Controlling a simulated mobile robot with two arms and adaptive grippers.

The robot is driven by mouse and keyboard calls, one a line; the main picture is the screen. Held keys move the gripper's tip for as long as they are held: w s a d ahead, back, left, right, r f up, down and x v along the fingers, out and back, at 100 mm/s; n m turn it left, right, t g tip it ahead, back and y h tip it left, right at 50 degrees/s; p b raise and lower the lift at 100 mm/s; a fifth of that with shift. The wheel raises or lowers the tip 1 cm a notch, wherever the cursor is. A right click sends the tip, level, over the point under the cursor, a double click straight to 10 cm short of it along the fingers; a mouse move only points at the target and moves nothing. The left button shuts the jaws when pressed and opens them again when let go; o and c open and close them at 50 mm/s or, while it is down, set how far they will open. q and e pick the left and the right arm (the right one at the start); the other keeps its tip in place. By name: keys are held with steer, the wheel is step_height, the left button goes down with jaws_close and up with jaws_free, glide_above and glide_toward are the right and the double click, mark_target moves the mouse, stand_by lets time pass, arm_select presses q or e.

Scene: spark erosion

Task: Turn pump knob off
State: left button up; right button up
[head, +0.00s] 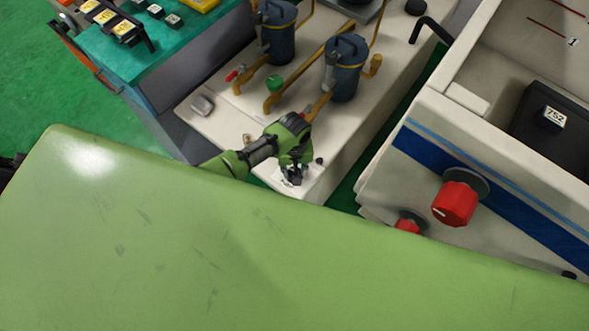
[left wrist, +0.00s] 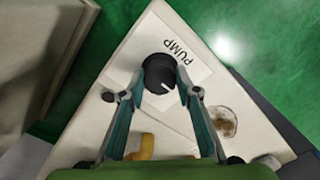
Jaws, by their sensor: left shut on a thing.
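The black pump knob (left wrist: 159,72) sits on a pale panel corner beside a white label (left wrist: 188,52) reading PUMP. A white pointer mark on the knob faces down and slightly right in the left wrist view. My left gripper (left wrist: 160,78) has its two fingers on either side of the knob, shut on it. In the head view my left gripper (head: 293,178) points down at the front corner of the pale machine top (head: 215,115), and hides most of the knob. My right gripper is not in view.
Blue cylinders (head: 279,40) with yellow pipes, a green knob (head: 275,83) and a small red handle (head: 235,73) stand behind my left arm. To the right, a second machine carries a large red knob (head: 456,204) and a smaller red one (head: 408,224).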

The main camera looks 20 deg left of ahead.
arm_select(q)
steer(key=o, duration=1.1)
steer(key=shift+w+r, duration=0.1)
step_height(320, 180, up, 12)
